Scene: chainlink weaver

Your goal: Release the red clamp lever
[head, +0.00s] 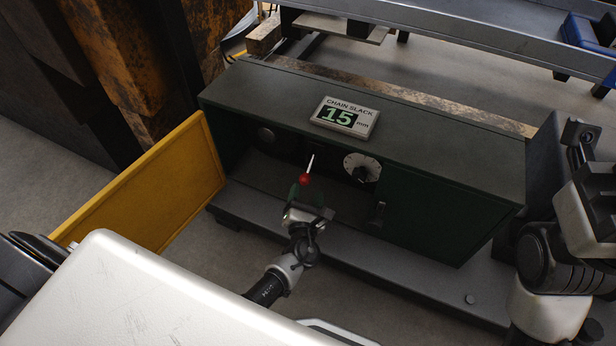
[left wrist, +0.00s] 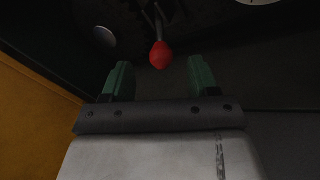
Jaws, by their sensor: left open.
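The clamp lever is a pale metal rod with a red knob (head: 304,179) at its near end, inside the open front of a dark green cabinet (head: 440,145). In the left wrist view the red knob (left wrist: 160,55) lies ahead of the fingertips, centred between them, with its rod running up into a dark mechanism. My left gripper (head: 307,193) is open, its two green fingers just short of the knob. In the left wrist view the gap between the fingers (left wrist: 160,78) is empty. My right arm shows at the right edge, but its gripper does not.
A yellow door (head: 155,190) stands open at the cabinet's left. A display (head: 345,117) on top reads CHAIN SLACK 15 mm. A dark ledge (head: 430,285) runs along the base.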

